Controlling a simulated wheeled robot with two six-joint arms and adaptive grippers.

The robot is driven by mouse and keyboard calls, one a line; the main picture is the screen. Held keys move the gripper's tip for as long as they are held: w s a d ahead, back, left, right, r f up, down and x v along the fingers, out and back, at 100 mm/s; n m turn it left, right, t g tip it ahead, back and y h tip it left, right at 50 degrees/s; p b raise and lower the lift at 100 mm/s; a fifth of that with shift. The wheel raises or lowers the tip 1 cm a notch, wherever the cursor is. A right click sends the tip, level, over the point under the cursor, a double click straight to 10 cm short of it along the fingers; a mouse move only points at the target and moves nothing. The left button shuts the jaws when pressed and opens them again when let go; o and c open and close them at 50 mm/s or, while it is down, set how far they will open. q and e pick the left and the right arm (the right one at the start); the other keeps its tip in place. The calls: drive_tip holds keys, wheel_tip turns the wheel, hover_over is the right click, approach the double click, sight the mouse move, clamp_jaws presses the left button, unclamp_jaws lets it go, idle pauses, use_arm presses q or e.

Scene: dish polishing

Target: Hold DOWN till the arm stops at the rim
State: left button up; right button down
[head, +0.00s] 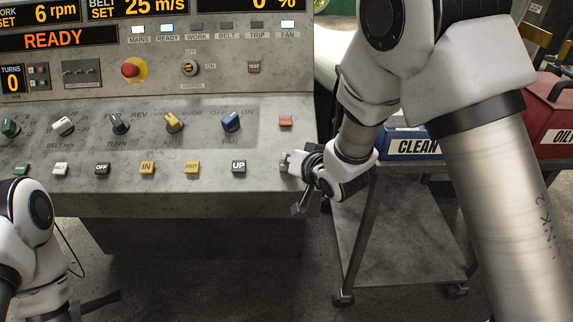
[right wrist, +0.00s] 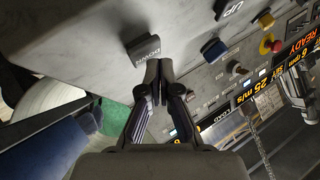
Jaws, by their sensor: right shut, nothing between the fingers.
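The DOWN button (right wrist: 143,50) is a dark grey key with white lettering on the sloped console (head: 200,140). In the right wrist view my right gripper (right wrist: 158,64) is shut and empty, its fingertips together at the button's edge. I cannot tell whether they touch or press it. In the head view my right gripper (head: 290,162) is at the right end of the lower button row and hides the DOWN button. The UP button (head: 238,167) is just left of it.
Above are a red stop button (head: 131,69), several knobs and a READY display (head: 54,39). An orange-red button (head: 286,120) is just above my right gripper. Right of the console stand a cart (head: 390,235), a blue CLEAN box (head: 410,146) and a red OILY container (head: 552,115).

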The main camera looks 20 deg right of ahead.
drive_tip(key=shift+w+d+f, duration=0.1)
drive_tip(key=shift+w+f, duration=0.05)
drive_tip(key=shift+f, duration=0.35)
idle(0.3)
drive_tip(key=shift+r, duration=0.1)
idle(5.4)
drive_tip(key=shift+s+r+p, duration=0.3)
drive_tip(key=shift+r+p, duration=0.3)
drive_tip(key=shift+r, duration=0.2)
drive_tip(key=shift+r, duration=0.1)
drive_tip(key=r+p, duration=0.1)
drive_tip(key=s+r+p, duration=0.1)
drive_tip(key=r, duration=0.1)
drive_tip(key=r+p, duration=0.1)
drive_tip(key=p, duration=0.1)
drive_tip(key=shift+s+a+r, duration=0.3)
drive_tip(key=shift+a, duration=0.05)
